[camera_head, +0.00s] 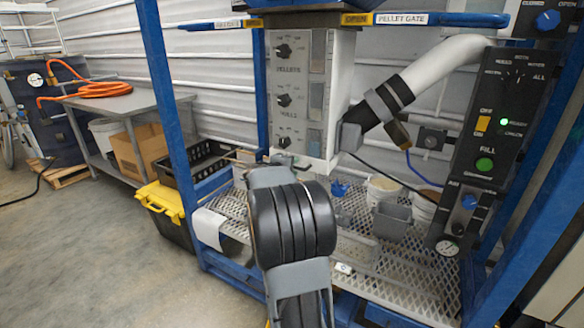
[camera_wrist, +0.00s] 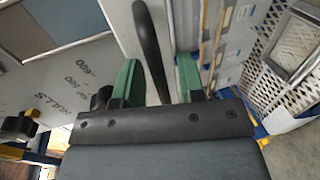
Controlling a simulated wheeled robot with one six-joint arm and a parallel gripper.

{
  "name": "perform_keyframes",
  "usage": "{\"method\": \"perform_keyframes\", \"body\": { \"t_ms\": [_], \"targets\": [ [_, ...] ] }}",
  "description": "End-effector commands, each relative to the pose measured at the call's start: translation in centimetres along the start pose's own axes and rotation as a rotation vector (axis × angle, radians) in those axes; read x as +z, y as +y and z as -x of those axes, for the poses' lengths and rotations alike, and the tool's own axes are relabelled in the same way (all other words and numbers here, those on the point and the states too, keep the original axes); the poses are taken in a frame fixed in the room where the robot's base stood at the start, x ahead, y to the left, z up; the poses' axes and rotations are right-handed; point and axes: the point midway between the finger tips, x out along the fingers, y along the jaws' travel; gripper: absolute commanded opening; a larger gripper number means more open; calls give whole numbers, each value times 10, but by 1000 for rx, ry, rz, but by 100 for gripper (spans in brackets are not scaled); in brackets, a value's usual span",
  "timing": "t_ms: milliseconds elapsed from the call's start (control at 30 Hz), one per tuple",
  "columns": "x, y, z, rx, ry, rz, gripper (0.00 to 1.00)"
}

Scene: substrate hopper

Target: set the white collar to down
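In the wrist view my gripper (camera_wrist: 158,82) is open, with green fingers apart. A dark bar-like handle (camera_wrist: 148,40) runs between the fingers, with visible gaps on both sides. Whether any contact is made is not clear. In the head view my arm hides the gripper, below the panel's lower edge.
The grey control panel (camera_head: 297,95) with black knobs stands above a mesh shelf (camera_head: 390,262) holding small containers. A blue post (camera_head: 163,110) rises left of my arm. A black fill panel (camera_head: 485,150) stands at right. The floor at left is mostly open.

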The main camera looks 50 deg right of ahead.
Motion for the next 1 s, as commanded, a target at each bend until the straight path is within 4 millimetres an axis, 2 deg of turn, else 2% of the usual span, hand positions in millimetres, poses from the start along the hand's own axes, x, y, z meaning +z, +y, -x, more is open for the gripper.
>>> {"method": "perform_keyframes", "body": {
  "t_ms": [67,367,767,1000],
  "targets": [
    [0,0,0,0,0,0,29],
    [0,0,0,0,0,0,0],
    [0,-1,0,0,0,0,0],
    [0,-23,-4,-1,0,-1,0]
  ]
}}
